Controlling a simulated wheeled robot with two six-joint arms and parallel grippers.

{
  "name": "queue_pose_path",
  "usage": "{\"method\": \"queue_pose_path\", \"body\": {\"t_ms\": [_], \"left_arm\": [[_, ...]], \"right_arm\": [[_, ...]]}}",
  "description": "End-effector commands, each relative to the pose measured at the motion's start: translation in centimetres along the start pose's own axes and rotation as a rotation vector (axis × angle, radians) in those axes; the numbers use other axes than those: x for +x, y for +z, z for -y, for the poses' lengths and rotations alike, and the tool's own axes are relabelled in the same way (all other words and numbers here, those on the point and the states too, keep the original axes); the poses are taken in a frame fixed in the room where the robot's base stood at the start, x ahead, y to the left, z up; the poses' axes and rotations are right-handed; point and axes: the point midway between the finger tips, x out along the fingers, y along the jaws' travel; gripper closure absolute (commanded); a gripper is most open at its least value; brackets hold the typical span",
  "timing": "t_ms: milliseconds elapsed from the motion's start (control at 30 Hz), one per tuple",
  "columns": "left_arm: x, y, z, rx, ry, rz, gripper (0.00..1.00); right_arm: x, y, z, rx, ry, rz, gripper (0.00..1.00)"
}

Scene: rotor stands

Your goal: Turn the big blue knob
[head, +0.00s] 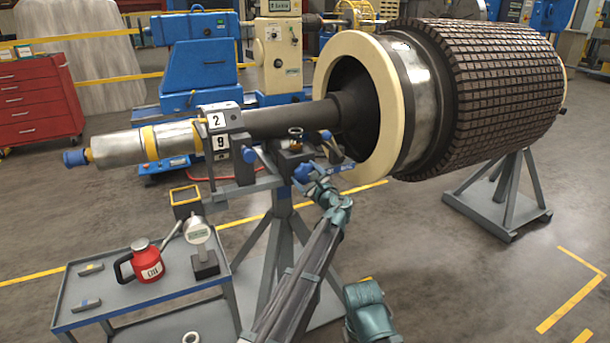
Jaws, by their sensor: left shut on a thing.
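A rotor shaft rests on a grey stand (279,240), and its clamp block carries several blue knobs. The big blue knob (303,172) faces me at the front of the block. My left gripper (314,180) is at this knob and shut on it; the fingers partly cover it. Smaller blue knobs show on the clamp at its left (250,156) and upper right (325,134). My right gripper is not in view.
A grey cart (110,300) at lower left holds a red oil can (147,262) and a dial gauge (201,240). The large rotor (505,85) stands at right on a second stand (500,195). The floor at lower right is clear.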

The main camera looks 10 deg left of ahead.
Motion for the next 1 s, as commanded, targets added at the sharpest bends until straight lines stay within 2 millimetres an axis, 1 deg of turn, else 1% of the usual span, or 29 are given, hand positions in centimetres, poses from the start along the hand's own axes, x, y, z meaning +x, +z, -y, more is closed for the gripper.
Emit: {"method": "queue_pose_path", "body": {"t_ms": [200, 367, 567, 1000], "left_arm": [[-0.04, -0.01, -0.08, -0.031, 0.002, 0.0, 0.67], [-0.05, -0.01, -0.13, -0.111, 0.002, 0.0, 0.67], [-0.06, -0.03, -0.22, -0.277, 0.002, 0.0, 0.67], [-0.08, -0.13, -0.41, -0.697, 0.002, 0.0, 0.67]], "right_arm": [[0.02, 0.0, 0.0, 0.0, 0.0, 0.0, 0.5], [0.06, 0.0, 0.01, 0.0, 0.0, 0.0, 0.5], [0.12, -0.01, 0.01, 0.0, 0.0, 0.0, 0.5], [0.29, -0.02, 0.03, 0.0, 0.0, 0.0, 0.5]]}}
